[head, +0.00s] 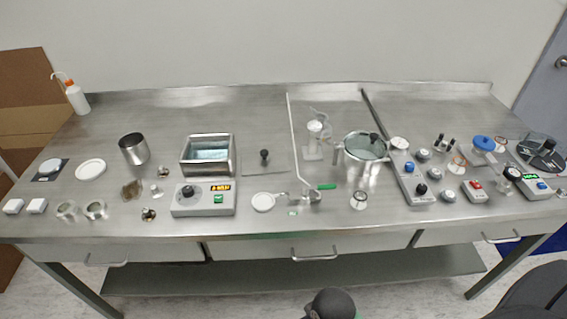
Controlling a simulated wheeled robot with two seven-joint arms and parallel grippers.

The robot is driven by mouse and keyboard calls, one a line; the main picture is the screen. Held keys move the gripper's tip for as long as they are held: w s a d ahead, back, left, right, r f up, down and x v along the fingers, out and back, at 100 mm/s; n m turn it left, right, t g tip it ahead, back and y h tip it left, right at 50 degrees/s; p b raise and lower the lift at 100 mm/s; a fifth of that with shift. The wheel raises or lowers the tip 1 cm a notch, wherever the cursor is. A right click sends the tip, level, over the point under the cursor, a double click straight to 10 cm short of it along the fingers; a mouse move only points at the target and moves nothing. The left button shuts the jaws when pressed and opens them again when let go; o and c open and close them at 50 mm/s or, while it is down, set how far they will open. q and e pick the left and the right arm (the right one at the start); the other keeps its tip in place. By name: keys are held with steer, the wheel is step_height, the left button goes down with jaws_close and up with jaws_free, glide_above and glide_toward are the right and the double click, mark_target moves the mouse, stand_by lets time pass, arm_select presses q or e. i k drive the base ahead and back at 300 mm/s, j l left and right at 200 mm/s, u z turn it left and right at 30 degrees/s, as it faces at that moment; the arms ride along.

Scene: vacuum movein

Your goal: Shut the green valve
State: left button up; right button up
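The green valve handle (326,187) is a small green lever on a metal valve fitting (308,196) in the front middle of the steel bench. It points to the right, roughly level in the picture. The fitting sits beside a thin upright metal rod (296,150), and a round white disc (263,202) is just left of it. Whether the valve passage is open cannot be seen. Neither of my grippers shows in the head view.
The steel bench (250,105) is crowded. Left of the valve are a control box (204,198) and an open metal bath (208,156). Right are a lidded metal pot (364,158), a small glass jar (359,200) and several control boxes. The bench's back strip is mostly clear.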

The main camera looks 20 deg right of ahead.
mark_target(306, 189)
steer(key=z, duration=0.85)
steer(key=l+u, duration=0.15)
steer(key=u, duration=0.25)
steer(key=l+u, duration=0.15)
steer(key=u, duration=0.3)
steer(key=k+l+u, duration=0.2)
steer(key=l, duration=0.3)
steer(key=k+l+u, duration=0.15)
steer(key=l, duration=0.35)
steer(key=k+l+u, duration=0.2)
steer(key=l, duration=0.25)
steer(key=k+l+u, duration=0.15)
steer(key=k+l, duration=0.5)
steer(key=l, duration=0.15)
